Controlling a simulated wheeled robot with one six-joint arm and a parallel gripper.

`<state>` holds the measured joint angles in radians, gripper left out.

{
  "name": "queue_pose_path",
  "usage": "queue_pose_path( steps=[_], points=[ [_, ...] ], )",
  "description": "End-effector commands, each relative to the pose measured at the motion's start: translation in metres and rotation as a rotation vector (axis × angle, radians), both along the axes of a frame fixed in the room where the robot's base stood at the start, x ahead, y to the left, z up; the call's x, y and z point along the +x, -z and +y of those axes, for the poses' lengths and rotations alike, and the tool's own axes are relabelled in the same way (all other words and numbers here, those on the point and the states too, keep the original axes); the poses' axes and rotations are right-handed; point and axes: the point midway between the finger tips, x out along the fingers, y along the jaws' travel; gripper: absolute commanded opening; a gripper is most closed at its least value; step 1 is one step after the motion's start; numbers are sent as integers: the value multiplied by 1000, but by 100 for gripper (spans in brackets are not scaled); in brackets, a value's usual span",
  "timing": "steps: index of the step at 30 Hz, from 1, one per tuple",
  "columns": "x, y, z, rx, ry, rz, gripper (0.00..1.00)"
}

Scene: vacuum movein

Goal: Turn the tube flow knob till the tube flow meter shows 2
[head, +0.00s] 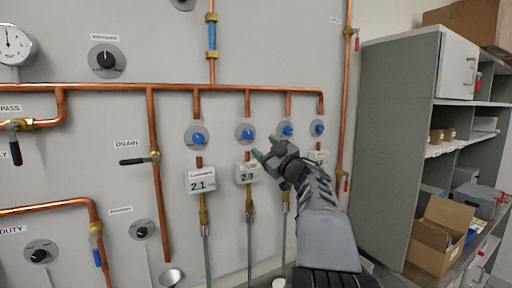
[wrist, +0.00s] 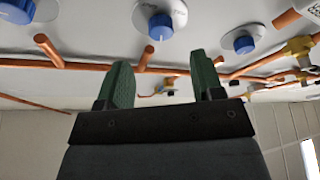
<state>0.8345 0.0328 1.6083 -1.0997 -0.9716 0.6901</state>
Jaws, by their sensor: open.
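Several blue flow knobs sit in a row on the grey panel, including the first (head: 198,138), second (head: 246,134), third (head: 287,131) and fourth (head: 319,128). The leftmost meter (head: 201,180) reads 2.1. The second meter (head: 248,177) reads 2.0; its small label is partly covered and too small to read surely, so I cannot tell for certain which is the tube one. My gripper (head: 266,148) is open and empty, in front of the panel just below and right of the second knob. The wrist view shows its green fingers (wrist: 163,80) apart, with blue knobs (wrist: 161,27) beyond them, untouched.
Copper pipes (head: 150,87) run across the panel above the knobs. A black drain lever (head: 133,161) sticks out at left. A grey shelf unit (head: 392,140) with an open cardboard box (head: 436,245) stands close on the right.

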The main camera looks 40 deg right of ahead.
Motion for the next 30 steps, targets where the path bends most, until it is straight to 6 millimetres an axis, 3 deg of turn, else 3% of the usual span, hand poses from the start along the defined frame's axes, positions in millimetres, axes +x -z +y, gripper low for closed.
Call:
queue_pose_path(
  steps=[6, 12, 30],
  points=[
    [-38, 16, -3, 0, 2, 0, 61],
    [-57, 21, -4, 0, 1, 0, 61],
    [-62, 22, -4, 1, -1, 1, 61]
  ],
)
